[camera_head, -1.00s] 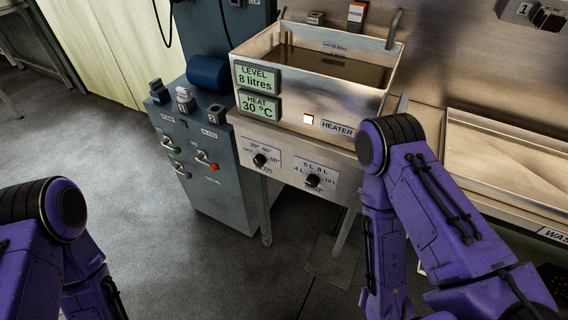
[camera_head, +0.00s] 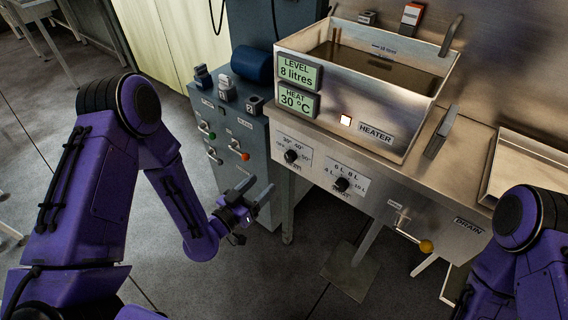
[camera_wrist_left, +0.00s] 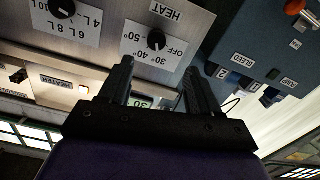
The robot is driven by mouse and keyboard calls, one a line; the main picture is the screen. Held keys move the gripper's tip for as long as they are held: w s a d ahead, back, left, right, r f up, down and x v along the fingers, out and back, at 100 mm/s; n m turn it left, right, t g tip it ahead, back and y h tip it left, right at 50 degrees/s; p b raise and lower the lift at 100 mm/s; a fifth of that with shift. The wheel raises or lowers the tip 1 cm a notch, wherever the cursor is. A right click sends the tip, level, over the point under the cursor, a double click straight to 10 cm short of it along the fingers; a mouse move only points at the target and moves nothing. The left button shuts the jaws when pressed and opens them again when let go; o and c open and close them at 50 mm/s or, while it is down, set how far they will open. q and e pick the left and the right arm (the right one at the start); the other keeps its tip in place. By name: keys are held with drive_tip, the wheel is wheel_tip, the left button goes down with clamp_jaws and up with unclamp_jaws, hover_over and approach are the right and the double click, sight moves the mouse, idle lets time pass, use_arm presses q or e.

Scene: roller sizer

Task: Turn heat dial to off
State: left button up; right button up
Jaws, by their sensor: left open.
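The heat dial (camera_head: 291,156) is a small black knob on a white scale plate, on the steel front panel under the tank. It also shows upside down in the left wrist view (camera_wrist_left: 156,40), with marks OFF, 30°, 40° and 50°. I cannot tell exactly where its pointer stands. The heat display (camera_head: 297,104) reads 30 °C. My left gripper (camera_head: 257,190) is open and empty, below and left of the dial and apart from it. In the wrist view its fingers (camera_wrist_left: 158,68) point toward the dial. My right gripper is out of view.
A level dial (camera_head: 341,184) sits right of the heat dial. The steel tank (camera_head: 405,122) with a lit heater lamp (camera_head: 346,121) is above. A blue cabinet (camera_head: 270,160) with valves stands left. A drain lever with a yellow knob (camera_head: 426,246) sticks out at lower right.

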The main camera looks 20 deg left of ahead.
sight(288, 158)
use_arm(q)
drive_tip(key=x, duration=0.3)
drive_tip(key=p+x, duration=0.1)
drive_tip(key=x, duration=0.3)
drive_tip(key=r+p+x, duration=0.1)
drive_tip(key=x, duration=0.2)
drive_tip(key=shift+w+d, duration=0.25)
drive_tip(key=shift+w, duration=0.1)
drive_tip(key=shift+c, duration=0.4)
drive_tip(key=c, duration=1)
